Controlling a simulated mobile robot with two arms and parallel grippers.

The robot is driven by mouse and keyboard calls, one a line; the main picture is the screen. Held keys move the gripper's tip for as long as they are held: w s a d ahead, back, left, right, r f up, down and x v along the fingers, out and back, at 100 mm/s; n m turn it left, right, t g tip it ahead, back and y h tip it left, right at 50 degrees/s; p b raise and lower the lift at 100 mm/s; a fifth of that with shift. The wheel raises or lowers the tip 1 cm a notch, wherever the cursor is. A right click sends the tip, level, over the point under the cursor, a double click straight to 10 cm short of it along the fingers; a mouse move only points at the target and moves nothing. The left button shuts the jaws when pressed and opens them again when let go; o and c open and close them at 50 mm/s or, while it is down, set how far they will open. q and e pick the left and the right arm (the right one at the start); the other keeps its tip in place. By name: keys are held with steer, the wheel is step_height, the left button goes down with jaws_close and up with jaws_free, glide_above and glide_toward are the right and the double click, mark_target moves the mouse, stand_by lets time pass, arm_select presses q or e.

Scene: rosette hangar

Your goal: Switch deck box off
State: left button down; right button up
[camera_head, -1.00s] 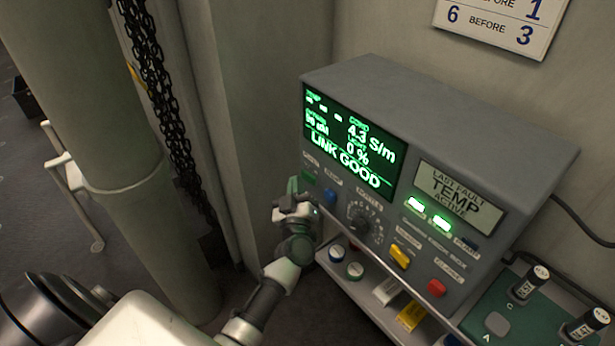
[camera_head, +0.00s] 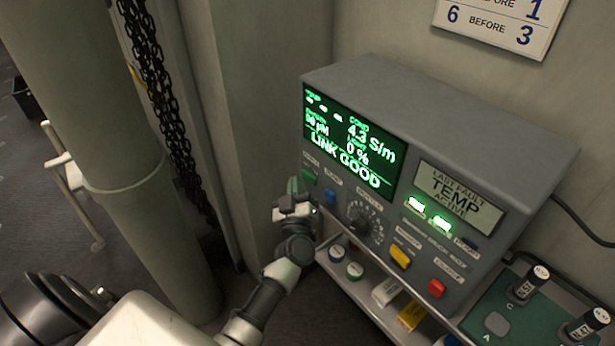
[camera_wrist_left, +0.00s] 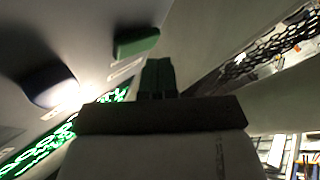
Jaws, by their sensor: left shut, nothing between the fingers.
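The deck box (camera_head: 450,110) is a grey console with a lit green screen (camera_head: 350,138) reading LINK GOOD and a smaller display (camera_head: 455,190) reading LAST FAULT TEMP ACTIVE. A green button (camera_head: 308,175) and a blue button (camera_head: 330,197) sit at the left of its front. In the left wrist view the green button (camera_wrist_left: 137,42) and the blue button (camera_wrist_left: 50,88) stand out from the panel. My left gripper (camera_head: 292,186) is shut and empty, just beside the green button. Its dark green fingers (camera_wrist_left: 157,76) look apart from the button in the wrist view. My right gripper is out of view.
A dial (camera_head: 359,222), a yellow button (camera_head: 400,256) and a red button (camera_head: 436,289) are farther right on the panel. A shelf below holds small containers (camera_head: 355,270). A thick pillar (camera_head: 110,150) and a hanging chain (camera_head: 165,110) stand left.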

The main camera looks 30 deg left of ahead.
arm_select(q)
steer(key=shift+w+d, duration=0.15)
steer(key=shift+w, duration=0.35)
stand_by(0.6)
stand_by(0.3)
steer(key=shift+s+p, duration=0.35)
steer(key=shift+s, duration=0.15)
